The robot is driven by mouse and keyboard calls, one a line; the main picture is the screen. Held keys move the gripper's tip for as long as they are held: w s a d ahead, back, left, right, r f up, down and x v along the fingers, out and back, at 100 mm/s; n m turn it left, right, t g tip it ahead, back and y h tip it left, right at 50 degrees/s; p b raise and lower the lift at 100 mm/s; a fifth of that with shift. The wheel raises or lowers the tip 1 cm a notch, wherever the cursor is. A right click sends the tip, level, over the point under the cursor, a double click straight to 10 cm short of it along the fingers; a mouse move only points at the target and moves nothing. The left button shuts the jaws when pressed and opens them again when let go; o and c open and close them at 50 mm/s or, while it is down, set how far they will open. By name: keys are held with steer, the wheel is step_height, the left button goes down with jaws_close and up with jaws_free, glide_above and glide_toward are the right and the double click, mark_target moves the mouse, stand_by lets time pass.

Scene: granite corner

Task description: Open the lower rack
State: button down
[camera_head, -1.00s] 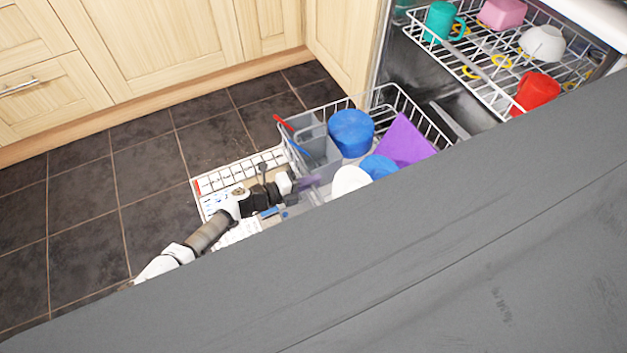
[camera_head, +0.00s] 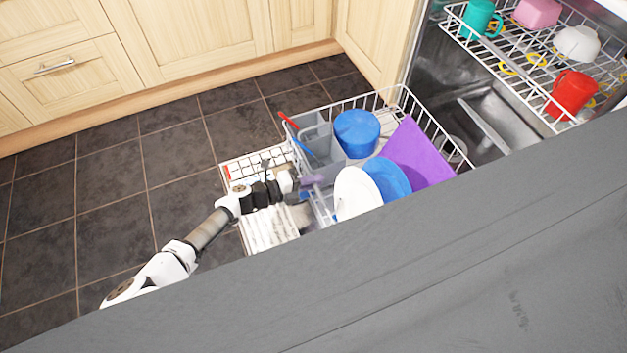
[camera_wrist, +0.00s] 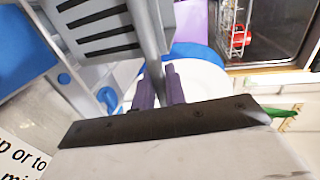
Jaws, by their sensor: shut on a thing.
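The lower rack (camera_head: 437,133) is a white wire basket pulled out of the dishwasher, lying over its open door (camera_head: 266,229). It holds a grey cutlery basket (camera_head: 318,146), a blue cup (camera_head: 356,134), a purple board (camera_head: 418,155), a blue plate (camera_head: 388,178) and a white plate (camera_head: 356,194). My gripper (camera_head: 309,181) is at the rack's front side, beside the cutlery basket. In the wrist view my gripper (camera_wrist: 160,88) has its purple fingers shut on a grey bar at the rack's front. The rack's nearest part is hidden by a dark grey surface.
Wooden cabinets (camera_head: 180,45) stand behind. Tiled floor (camera_head: 110,190) is clear at left. The grey surface (camera_head: 400,290) fills the foreground.

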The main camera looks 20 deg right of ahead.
steer(key=shift+s+d, duration=0.15)
steer(key=shift+s, duration=0.05)
steer(key=c, duration=1.5)
jaws_free()
steer(key=shift+w, duration=0.1)
steer(key=a+r, duration=0.1)
steer(key=a, duration=0.3)
steer(key=a+p, duration=0.1)
steer(key=a, duration=0.4)
steer(key=a+r, duration=0.1)
steer(key=a, duration=0.3)
steer(key=shift+s+a+r, duration=0.2)
steer(key=shift+a+r, duration=0.15)
